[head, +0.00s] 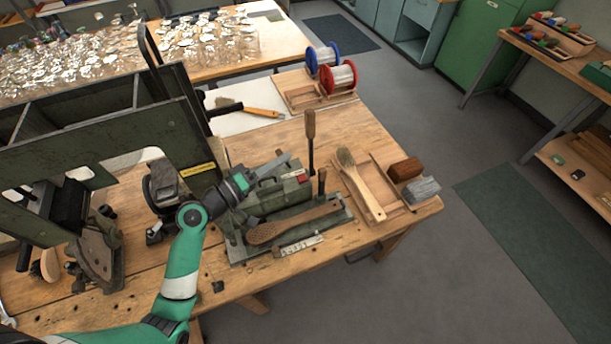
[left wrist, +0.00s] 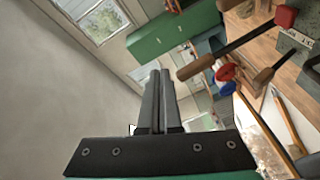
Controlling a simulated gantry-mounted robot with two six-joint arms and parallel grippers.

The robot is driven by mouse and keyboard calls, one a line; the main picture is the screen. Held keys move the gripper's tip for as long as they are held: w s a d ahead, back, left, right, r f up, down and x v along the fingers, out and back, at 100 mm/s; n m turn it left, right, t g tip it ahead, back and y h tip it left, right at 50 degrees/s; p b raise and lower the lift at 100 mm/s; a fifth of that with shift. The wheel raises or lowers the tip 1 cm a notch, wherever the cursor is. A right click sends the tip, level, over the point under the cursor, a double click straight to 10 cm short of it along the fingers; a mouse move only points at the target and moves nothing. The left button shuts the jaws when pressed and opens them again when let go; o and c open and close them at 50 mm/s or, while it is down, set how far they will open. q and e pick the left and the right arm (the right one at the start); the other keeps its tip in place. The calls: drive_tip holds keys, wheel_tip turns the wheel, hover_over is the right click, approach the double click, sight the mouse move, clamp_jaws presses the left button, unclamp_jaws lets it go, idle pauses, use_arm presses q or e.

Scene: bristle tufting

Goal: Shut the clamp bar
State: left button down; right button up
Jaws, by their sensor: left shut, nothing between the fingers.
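The green tufting fixture (head: 285,190) stands on the wooden bench. A brush blank with many holes (head: 295,222) lies across its front plate. A tall lever with a wooden handle (head: 310,124) stands upright behind the fixture; it shows large in the left wrist view (left wrist: 197,67). A shorter wooden handle (head: 322,182) rises at the fixture's right side. I cannot tell which part is the clamp bar. My left gripper (head: 286,158) is shut and empty, above the fixture and left of the tall lever; its fingers fill the middle of the left wrist view (left wrist: 158,75).
A finished-looking brush (head: 362,185) lies right of the fixture, near a brown block (head: 405,169) and a grey one (head: 424,188). Red (head: 338,78) and blue (head: 322,57) wire spools stand at the back. A dark machine frame (head: 110,160) crowds the left side.

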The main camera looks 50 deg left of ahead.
use_arm(q)
drive_tip(key=s+f+n+b, duration=0.2)
drive_tip(key=s+f+b, duration=0.1)
drive_tip(key=f, duration=0.4)
drive_tip(key=s+f+n+b, duration=0.3)
drive_tip(key=s+f, duration=0.2)
drive_tip(key=f, duration=0.2)
drive_tip(key=shift+s+f+n, duration=0.3)
drive_tip(key=shift+f, duration=0.1)
use_arm(e)
wheel_tip(320, 180, down, 8)
drive_tip(key=shift+a+r, duration=0.15)
drive_tip(key=shift+r, duration=0.1)
use_arm(q)
drive_tip(key=shift+w+a+f, duration=0.1)
drive_tip(key=shift+a, duration=0.05)
use_arm(e)
drive_tip(key=shift+s, duration=0.1)
use_arm(q)
drive_tip(key=b, duration=0.2)
approach(321, 183)
drive_tip(key=w+a+r, duration=0.2)
drive_tip(key=w+r, duration=0.1)
drive_tip(key=w, duration=0.6)
drive_tip(key=shift+a+r, duration=0.4)
use_arm(e)
wheel_tip(321, 183, down, 2)
drive_tip(key=shift+f, duration=0.15)
